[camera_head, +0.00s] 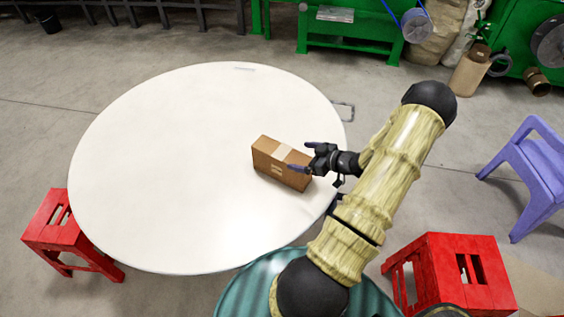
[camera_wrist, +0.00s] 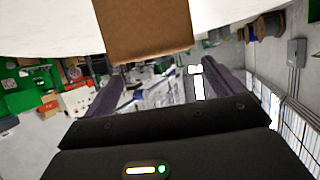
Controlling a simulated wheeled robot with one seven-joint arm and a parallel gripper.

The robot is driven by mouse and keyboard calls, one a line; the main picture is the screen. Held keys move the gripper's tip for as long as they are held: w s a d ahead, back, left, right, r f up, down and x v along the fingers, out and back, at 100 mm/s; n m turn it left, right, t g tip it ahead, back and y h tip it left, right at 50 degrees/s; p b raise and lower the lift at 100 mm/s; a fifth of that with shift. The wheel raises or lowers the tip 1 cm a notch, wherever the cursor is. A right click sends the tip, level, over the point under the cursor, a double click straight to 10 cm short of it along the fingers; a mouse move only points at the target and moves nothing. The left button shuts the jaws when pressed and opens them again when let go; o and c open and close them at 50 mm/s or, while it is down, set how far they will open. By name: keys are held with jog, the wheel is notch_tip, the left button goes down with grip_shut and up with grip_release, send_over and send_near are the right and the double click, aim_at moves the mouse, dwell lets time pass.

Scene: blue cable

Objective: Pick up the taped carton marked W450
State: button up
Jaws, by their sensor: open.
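A brown taped carton (camera_head: 268,165) lies on the round white table (camera_head: 170,160), right of the table's middle. A pale strip of tape runs across it, and a small label shows on its near side; I cannot read the marking. My gripper (camera_head: 300,157) is at the carton's right end, with its fingers open and pointing left toward it. In the wrist view the carton (camera_wrist: 145,28) fills the upper middle, ahead of and between the two dark fingers. I cannot tell whether a finger touches it.
Red stools stand at the left (camera_head: 60,225) and lower right (camera_head: 450,270). A purple chair (camera_head: 530,180) is at the right. Green machines (camera_head: 350,25) stand along the back.

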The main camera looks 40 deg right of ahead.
aim_at(285, 153)
jog(key=shift+x, duration=1.1)
jog(key=shift+w+a+f+p, duration=0.1)
jog(key=shift+w+a+p, duration=0.15)
jog(key=shift+w+p, duration=0.3)
jog(key=p+x, duration=0.1)
jog(key=x, duration=0.2)
jog(key=shift+w+a+f, duration=0.1)
jog(key=shift+w, duration=0.1)
jog(key=shift+w+f, duration=0.2)
jog(key=shift+w, duration=0.05)
jog(key=shift+r, duration=0.1)
jog(key=c, duration=2)
